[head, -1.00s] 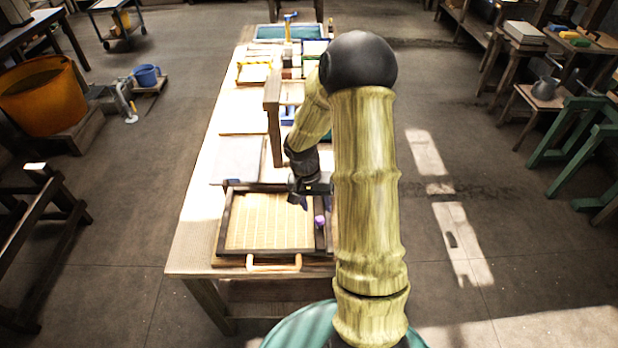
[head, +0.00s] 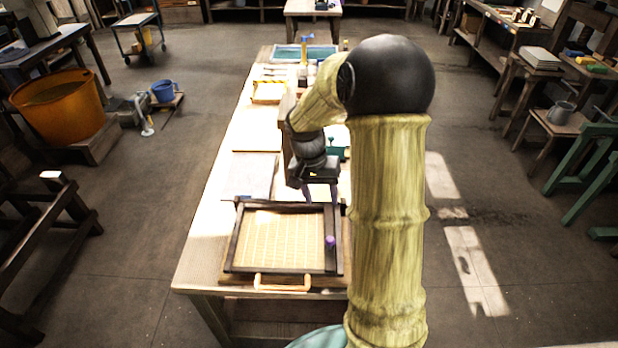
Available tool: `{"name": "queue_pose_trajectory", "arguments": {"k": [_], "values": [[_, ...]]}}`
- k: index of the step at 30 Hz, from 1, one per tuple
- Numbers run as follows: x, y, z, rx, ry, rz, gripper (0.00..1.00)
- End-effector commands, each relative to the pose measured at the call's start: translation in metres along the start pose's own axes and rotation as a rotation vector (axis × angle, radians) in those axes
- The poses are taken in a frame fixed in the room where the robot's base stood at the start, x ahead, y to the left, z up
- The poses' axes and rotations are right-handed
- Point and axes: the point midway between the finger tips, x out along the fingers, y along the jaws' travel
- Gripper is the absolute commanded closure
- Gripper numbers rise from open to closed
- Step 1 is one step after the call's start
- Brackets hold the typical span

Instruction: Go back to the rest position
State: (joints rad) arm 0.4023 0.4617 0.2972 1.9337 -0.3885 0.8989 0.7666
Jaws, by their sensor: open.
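My gripper (head: 320,190) hangs at the end of my arm, fingers pointing down, just above the far right part of the framed mould. I see nothing held between its fingers. The mould (head: 232,245) is a dark wooden frame around a tan ribbed screen. It lies on the near end of the long pale table (head: 200,240). A small purple knob (head: 330,241) sits on its right side. An orange handle (head: 282,286) is at its near edge. My arm hides part of the table's right side.
A grey sheet (head: 247,177) lies beyond the mould. Farther along stand a yellow-edged tray (head: 268,92) and a blue basin (head: 290,54). An orange tub (head: 60,108) and a blue bucket (head: 163,91) stand on the left. The floor right of the table is clear.

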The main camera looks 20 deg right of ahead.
Motion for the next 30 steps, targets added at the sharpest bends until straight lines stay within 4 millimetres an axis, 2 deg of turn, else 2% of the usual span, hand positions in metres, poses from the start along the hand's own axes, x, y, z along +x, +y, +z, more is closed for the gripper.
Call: {"name": "queue_pose_trajectory", "arguments": {"k": [5, 8, 11, 17, 22, 25, 30], "values": [[0.000, 0.000, 0.001, -0.003, 0.001, -0.001, 0.50], [-0.002, -0.003, 0.008, -0.034, 0.009, -0.011, 0.50], [-0.006, -0.008, 0.028, -0.110, 0.029, -0.039, 0.50], [-0.016, -0.018, 0.094, -0.351, 0.120, -0.143, 0.50], [-0.019, -0.015, 0.145, -0.524, 0.224, -0.225, 0.50], [-0.019, -0.012, 0.161, -0.582, 0.267, -0.251, 0.50], [-0.018, -0.010, 0.167, -0.608, 0.288, -0.262, 0.50]]}}
